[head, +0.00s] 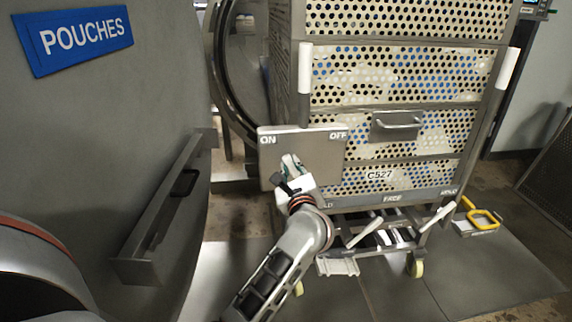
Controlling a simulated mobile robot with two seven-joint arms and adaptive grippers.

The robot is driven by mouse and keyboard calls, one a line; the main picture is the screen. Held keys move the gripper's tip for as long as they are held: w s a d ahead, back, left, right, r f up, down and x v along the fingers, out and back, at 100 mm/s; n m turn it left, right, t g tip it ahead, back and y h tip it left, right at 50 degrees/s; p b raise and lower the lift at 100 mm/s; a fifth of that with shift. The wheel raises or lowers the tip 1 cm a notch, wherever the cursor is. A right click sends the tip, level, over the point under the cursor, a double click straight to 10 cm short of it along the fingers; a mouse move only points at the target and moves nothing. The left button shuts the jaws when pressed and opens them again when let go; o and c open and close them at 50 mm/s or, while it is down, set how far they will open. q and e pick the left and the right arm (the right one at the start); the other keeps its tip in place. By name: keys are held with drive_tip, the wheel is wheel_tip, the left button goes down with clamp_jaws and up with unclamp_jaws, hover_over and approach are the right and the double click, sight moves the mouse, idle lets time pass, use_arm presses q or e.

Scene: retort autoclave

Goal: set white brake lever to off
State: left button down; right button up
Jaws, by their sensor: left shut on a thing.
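A grey plate (322,153) on the cart's lower left corner is marked ON at its left and OFF at its right. My left gripper (289,172) is in front of the plate, below and a little right of the ON mark. It is shut on what looks like the white brake lever, mostly hidden by the fingers and wrist. The lever's exact angle is hard to tell. My right gripper is not in view.
A perforated cart (400,130) with stacked trays stands on casters. White pedal-like bars (366,232) stick out below it. A grey panel with a POUCHES sign (80,37) is at left. A yellow handle (484,219) lies at right. The floor in front right is clear.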

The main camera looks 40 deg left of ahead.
use_arm(q)
drive_tip(key=c, duration=1.9)
unclamp_jaws()
drive_tip(key=shift+v, duration=4.05)
